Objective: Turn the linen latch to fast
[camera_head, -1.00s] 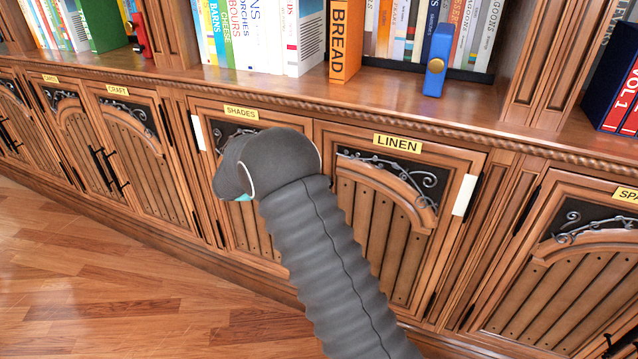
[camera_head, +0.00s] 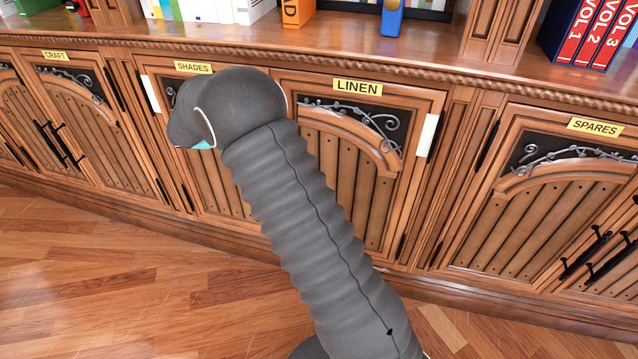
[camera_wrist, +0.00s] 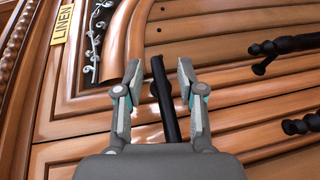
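The linen cabinet is marked by a yellow LINEN label (camera_head: 357,86) in the head view; the label also shows sideways in the wrist view (camera_wrist: 62,24). In the wrist view, a black bar (camera_wrist: 158,82), which looks like the latch, lies across the door frames near a seam. My gripper (camera_wrist: 160,72) is open, with one fingertip on each side of the bar. The fingers appear apart from it, and I cannot tell how deep they reach. The bar's lower end is hidden by the gripper body. In the head view my arm hides the latch and the fingers.
Two black door handles (camera_wrist: 285,45) (camera_wrist: 300,125) stick out at the right of the wrist view. The SHADES door (camera_head: 193,67) is to the left, the SPARES cabinet (camera_head: 594,127) to the right. A shelf ledge with books runs above. The wooden floor (camera_head: 130,290) in front is clear.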

